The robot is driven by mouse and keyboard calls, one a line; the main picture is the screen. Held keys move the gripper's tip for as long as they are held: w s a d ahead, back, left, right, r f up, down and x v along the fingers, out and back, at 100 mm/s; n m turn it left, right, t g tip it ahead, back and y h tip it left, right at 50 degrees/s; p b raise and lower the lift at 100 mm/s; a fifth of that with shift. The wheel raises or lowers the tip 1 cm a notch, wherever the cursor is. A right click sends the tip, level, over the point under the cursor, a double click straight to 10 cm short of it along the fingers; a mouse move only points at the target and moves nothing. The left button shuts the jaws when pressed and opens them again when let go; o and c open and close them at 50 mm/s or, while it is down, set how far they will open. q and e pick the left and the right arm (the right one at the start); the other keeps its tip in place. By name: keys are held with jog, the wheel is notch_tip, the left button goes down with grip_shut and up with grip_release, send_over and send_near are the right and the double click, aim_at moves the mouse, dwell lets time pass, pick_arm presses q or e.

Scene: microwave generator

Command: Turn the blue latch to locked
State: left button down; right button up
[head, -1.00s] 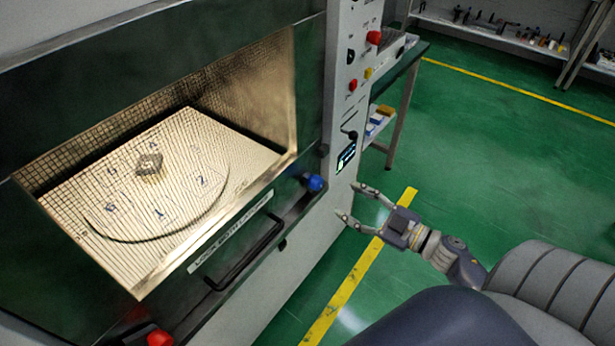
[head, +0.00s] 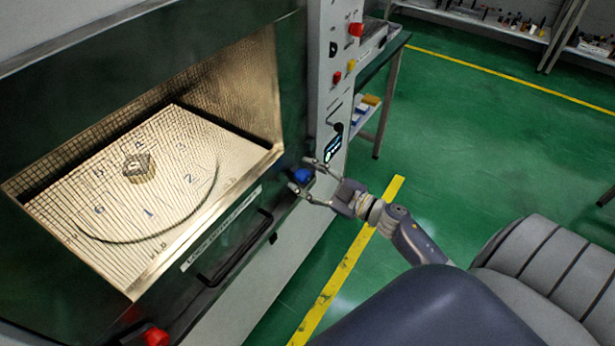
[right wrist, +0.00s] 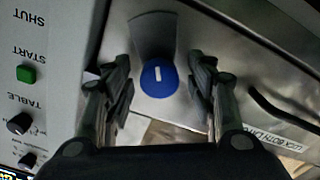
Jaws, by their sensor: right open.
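The blue latch (head: 302,175) is a round blue knob on the right end of the machine's front ledge, below the chamber opening. In the right wrist view the blue latch (right wrist: 159,78) shows a short white mark on its face and lies between the two fingers. My right gripper (head: 301,175) is open, with one finger on each side of the latch in the head view. In the right wrist view the gripper (right wrist: 160,85) shows a gap between each finger and the latch. My left gripper is not in view.
A red knob (head: 155,336) sits at the ledge's left end. A black handle (head: 237,250) runs along the front. A control panel (head: 335,80) stands right of the opening.

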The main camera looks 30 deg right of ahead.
jog(key=c, duration=1.1)
jog(key=shift+o, duration=0.2)
jog(key=shift+n, duration=0.4)
jog(key=n+b, duration=0.1)
jog(key=n, duration=0.2)
jog(key=shift+f+n, duration=0.1)
jog(key=shift+n, duration=0.2)
jog(key=n+b, duration=0.1)
jog(key=n, duration=0.3)
jog(key=shift+n, duration=0.3)
jog(key=n+b, duration=0.3)
jog(key=n, duration=0.2)
jog(key=shift+f, duration=0.1)
jog(key=shift+n+b, duration=0.8)
jog(key=shift+n, duration=1.2)
